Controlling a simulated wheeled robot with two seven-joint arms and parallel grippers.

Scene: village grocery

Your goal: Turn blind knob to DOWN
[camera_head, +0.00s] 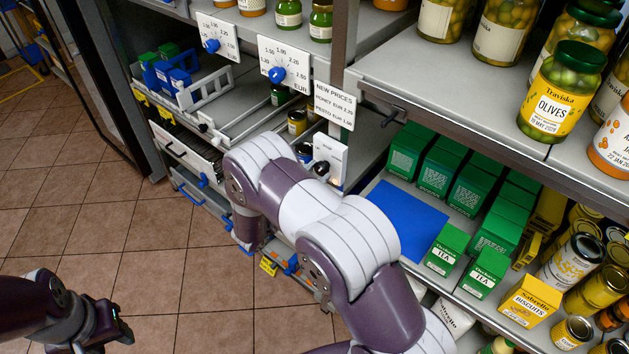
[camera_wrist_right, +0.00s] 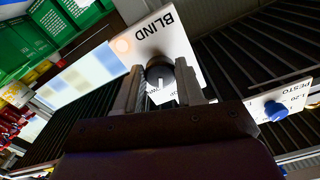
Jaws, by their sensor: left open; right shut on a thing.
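The blind knob (camera_wrist_right: 160,71) is dark and round with a white pointer mark. It sits on a white plate marked BLIND (camera_wrist_right: 165,38), seen turned round in the right wrist view. My right gripper (camera_wrist_right: 160,92) is shut on the knob, one finger on each side. The pointer mark points toward the gripper side of the picture. Small lettering beside the knob is partly covered by the fingers and unreadable. In the head view my right arm hides the right gripper. My left gripper (camera_head: 118,330) is open and empty, low over the floor at the lower left.
Price dials with blue knobs (camera_head: 277,74) are on the shelf front. Another blue knob (camera_wrist_right: 275,110) is beside the plate in the right wrist view. Green boxes (camera_head: 447,245), a blue mat (camera_head: 405,215) and jars crowd the right shelves. Tiled floor (camera_head: 120,225) is clear at left.

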